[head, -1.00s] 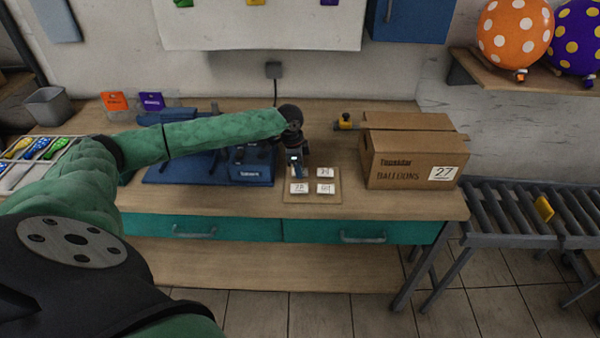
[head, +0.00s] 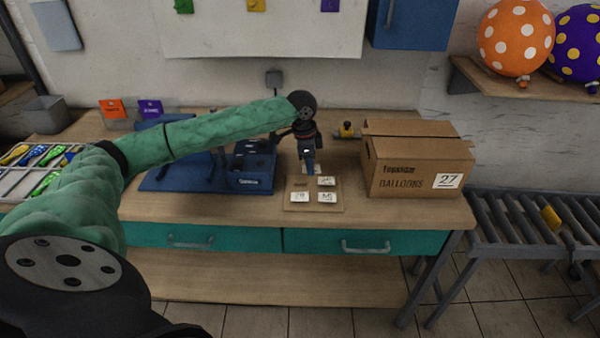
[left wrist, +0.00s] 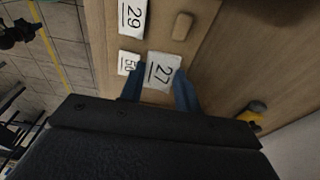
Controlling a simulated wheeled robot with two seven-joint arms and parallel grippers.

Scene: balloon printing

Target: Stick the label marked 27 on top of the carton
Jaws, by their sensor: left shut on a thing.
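The label marked 27 (left wrist: 163,72) is between the blue fingers of my left gripper (left wrist: 158,88), which is shut on it. In the head view the left gripper (head: 310,168) points down over the back of the label board (head: 291,207), and a bit of white shows at its fingertips. Other labels lie on the board; one reads 29 (left wrist: 132,17), and another (left wrist: 129,63) is partly hidden. The brown carton (head: 405,178) stands to the right of the board, apart from the gripper. Its front reads BALLOONS and bears a white 27 tag (head: 447,181). My right gripper is out of view.
A blue machine (head: 252,168) stands left of the board. A small yellow-and-black item (head: 347,130) lies behind, near the carton. A roller conveyor (head: 515,222) is right of the table. Bare tabletop lies between board and carton.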

